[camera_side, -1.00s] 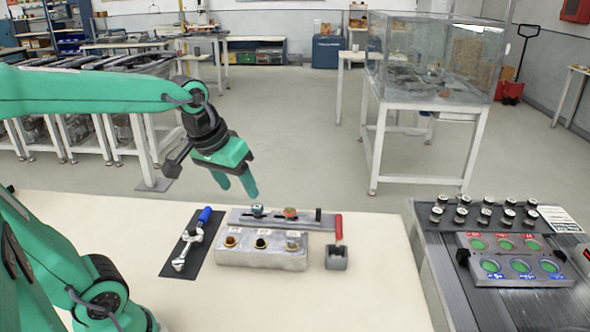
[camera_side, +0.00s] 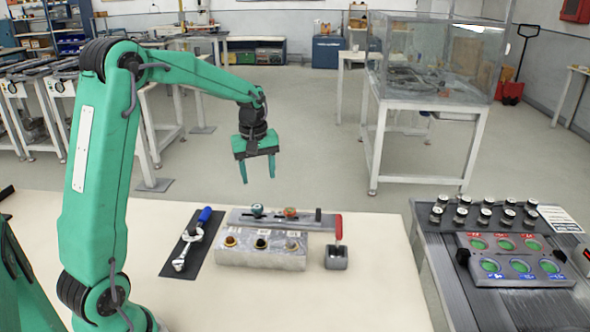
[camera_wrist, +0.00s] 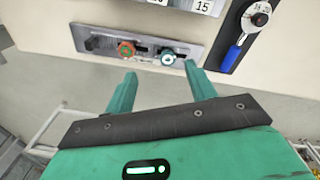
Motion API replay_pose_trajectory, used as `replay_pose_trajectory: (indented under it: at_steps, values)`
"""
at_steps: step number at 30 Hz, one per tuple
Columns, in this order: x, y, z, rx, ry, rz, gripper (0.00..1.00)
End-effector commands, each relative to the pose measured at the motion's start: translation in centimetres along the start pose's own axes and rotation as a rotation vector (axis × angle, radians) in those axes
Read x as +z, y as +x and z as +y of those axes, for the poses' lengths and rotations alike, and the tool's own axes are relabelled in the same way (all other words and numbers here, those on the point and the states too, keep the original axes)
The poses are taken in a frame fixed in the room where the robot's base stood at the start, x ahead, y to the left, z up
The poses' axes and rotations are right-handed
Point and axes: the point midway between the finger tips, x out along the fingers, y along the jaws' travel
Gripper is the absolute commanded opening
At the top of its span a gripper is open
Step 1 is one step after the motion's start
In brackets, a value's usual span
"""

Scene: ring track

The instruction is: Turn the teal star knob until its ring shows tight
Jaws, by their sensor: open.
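The teal star knob (camera_side: 257,210) sits on a grey rail plate at the back of the table. It also shows in the wrist view (camera_wrist: 168,58), beyond and between my fingertips. Its ring is too small to read. My gripper (camera_side: 258,180) is open and empty in the side view, pointing down, above the knob and apart from it. In the wrist view the two green fingers of my gripper (camera_wrist: 160,70) are spread with nothing between them.
An orange-red knob (camera_side: 290,212) sits on the same plate (camera_side: 240,219), right of the teal one. In front is a grey block (camera_side: 262,258) with several sockets. A blue-handled tool (camera_side: 191,240) on a dark mat lies left, and a red lever (camera_side: 338,230) stands right.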

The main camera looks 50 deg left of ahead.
Motion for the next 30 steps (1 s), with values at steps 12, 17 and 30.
replay_pose_trajectory:
  at_steps: [12, 17, 30]
  values:
    - [-4.6, 5.1, -0.3, -0.058, -0.211, -0.046, 0.55]
    - [-4.7, 5.2, -0.3, -0.059, -0.218, -0.047, 0.55]
    - [-4.5, 7.9, -0.5, -0.061, -0.216, -0.049, 0.55]
